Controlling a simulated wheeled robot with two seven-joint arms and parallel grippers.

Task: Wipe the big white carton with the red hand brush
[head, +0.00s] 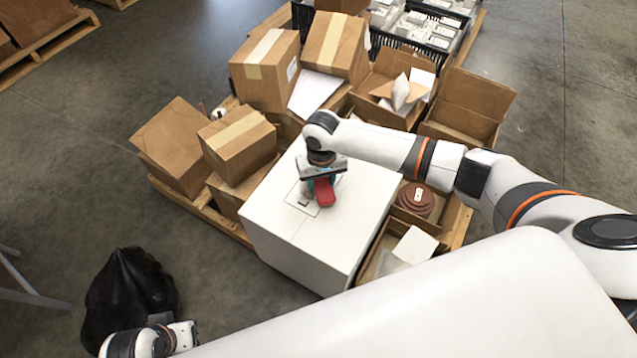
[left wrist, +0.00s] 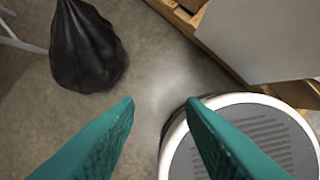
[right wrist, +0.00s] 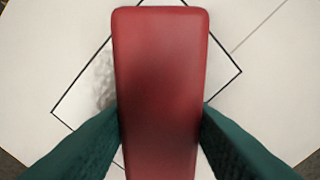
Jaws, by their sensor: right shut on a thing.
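The big white carton (head: 285,225) stands at the near corner of the pallet load, with a thin dark outlined square on its top. A grey smudge (right wrist: 102,85) shows inside that square in the right wrist view, left of the brush. My right gripper (head: 322,182) is over the carton's top, shut on the red hand brush (head: 325,192). The brush's red back fills the middle of the right wrist view (right wrist: 162,60). Its underside is hidden, so I cannot tell whether it touches the carton. My left gripper (left wrist: 160,103) is open and empty over the floor, away from the carton.
Brown cartons (head: 238,145) crowd the pallet (head: 205,212) left of and behind the white carton. Open boxes (head: 470,105) stand at the back right, and one beside it holds a brown round item (head: 415,198). A black bag (head: 130,290) sits on the floor at left.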

